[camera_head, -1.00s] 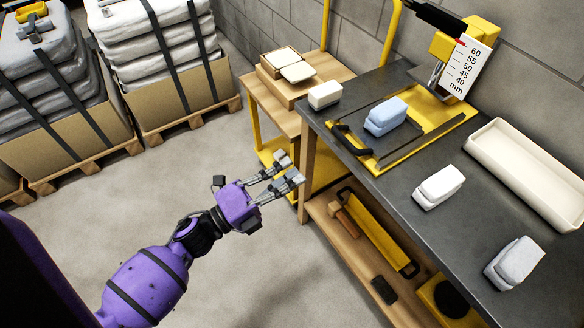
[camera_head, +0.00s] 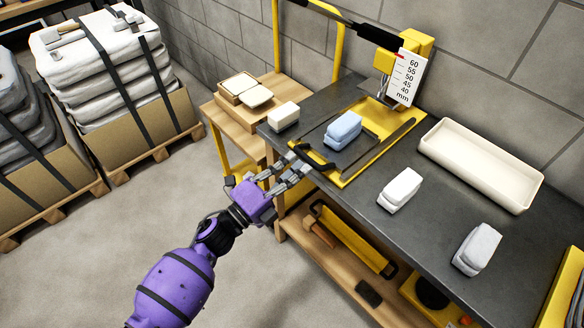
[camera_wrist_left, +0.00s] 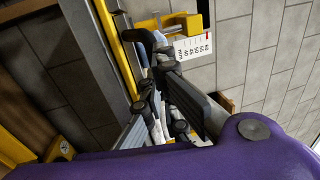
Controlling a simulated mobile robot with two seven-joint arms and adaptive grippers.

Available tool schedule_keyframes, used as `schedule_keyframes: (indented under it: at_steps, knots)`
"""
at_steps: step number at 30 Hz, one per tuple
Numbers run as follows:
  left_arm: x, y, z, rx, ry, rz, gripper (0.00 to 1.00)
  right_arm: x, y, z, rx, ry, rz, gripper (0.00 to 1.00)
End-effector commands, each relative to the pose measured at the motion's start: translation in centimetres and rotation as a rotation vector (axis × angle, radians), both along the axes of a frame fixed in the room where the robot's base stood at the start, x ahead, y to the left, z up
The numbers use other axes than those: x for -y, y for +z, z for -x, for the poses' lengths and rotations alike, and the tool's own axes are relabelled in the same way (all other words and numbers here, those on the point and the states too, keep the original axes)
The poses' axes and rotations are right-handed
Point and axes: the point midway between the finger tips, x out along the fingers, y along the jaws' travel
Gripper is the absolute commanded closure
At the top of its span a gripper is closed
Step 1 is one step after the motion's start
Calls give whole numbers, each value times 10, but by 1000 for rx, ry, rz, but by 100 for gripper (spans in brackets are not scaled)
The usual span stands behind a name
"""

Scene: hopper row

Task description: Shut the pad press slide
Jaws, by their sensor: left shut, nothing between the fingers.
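The pad press has a yellow base (camera_head: 388,123) on the dark bench. Its dark slide plate (camera_head: 318,135) stands out toward the bench's front edge and carries a blue pad (camera_head: 343,129). A black handle (camera_head: 314,157) is at the slide's front end. My left gripper (camera_head: 297,168) is shut and empty, with its fingertips close by the handle; I cannot tell whether they touch. In the left wrist view the fingers (camera_wrist_left: 165,95) point toward the press, whose scale card (camera_wrist_left: 193,46) shows behind. My right gripper is not in view.
White pads (camera_head: 400,188) (camera_head: 477,248) and a cream tray (camera_head: 480,165) lie to the right on the bench. A small pad (camera_head: 284,116) sits at the bench's left corner. A wooden side table (camera_head: 232,123) stands at left. The floor before the bench is clear.

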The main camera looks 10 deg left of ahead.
Motion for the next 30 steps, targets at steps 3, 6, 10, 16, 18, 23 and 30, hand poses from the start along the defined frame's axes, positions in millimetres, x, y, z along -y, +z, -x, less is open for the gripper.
schedule_keyframes:
  at_steps: [3,6,10,16,18,23,30]
  knots:
    - [3,0,-3,1,0,1,100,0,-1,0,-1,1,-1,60]
    - [15,0,-17,2,-1,3,100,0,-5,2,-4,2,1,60]
    - [35,-2,-39,1,-2,3,100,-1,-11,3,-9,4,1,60]
    - [51,-1,-58,0,0,1,100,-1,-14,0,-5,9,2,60]
    - [52,0,-60,-1,0,1,100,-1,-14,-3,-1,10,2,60]
    - [52,1,-60,1,0,1,100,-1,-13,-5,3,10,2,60]
    - [49,-1,-59,0,0,0,100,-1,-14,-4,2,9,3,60]
